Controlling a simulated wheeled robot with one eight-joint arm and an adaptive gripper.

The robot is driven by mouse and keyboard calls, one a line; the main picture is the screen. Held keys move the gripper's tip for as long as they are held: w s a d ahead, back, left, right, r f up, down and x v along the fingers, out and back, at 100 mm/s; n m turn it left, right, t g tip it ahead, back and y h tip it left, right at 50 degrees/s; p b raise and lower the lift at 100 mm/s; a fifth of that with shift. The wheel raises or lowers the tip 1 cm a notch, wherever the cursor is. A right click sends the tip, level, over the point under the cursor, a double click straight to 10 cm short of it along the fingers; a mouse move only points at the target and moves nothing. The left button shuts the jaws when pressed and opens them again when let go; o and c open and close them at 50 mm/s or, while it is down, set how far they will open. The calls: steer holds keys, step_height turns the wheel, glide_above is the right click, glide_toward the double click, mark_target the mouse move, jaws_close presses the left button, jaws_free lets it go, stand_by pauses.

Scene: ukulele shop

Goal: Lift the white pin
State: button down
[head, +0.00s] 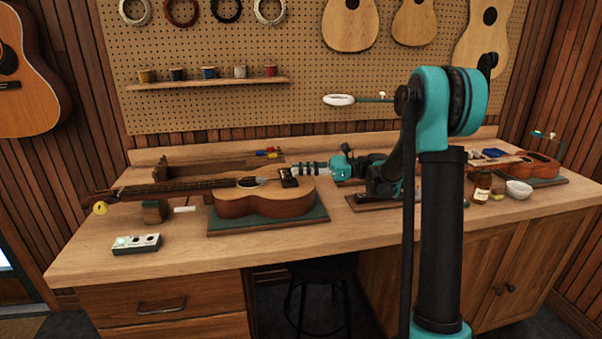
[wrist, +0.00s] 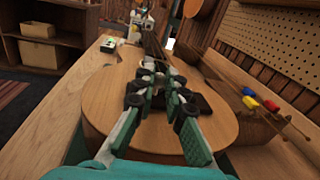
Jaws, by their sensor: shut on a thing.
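The ukulele (head: 262,202) lies on its back on a green mat (head: 268,226) on the bench, its neck pointing left. Its wooden top (wrist: 105,100) fills the middle of the wrist view. My gripper (head: 287,176) reaches in from the right, low over the body near the bridge. In the wrist view my gripper (wrist: 150,72) has its fingers drawn together over the top. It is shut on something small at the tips. I take this to be the white pin, but the fingers hide it and I cannot make out its shape or whether it is clear of the bridge.
A pedal-like box (head: 136,244) lies at the front left of the bench. A neck rest (head: 155,210) stands under the neck. Coloured-handled tools (head: 268,152) lie behind. A jar (head: 482,187), a white bowl (head: 519,189) and another ukulele (head: 530,168) are at right.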

steer(key=shift+r, duration=0.1)
steer(key=c, duration=1.6)
jaws_free()
steer(key=shift+o, duration=0.2)
steer(key=shift+d, duration=0.1)
steer(key=w+d, duration=0.1)
steer(key=d, duration=1)
steer(key=shift+w+d, duration=0.25)
steer(key=shift+d, duration=0.15)
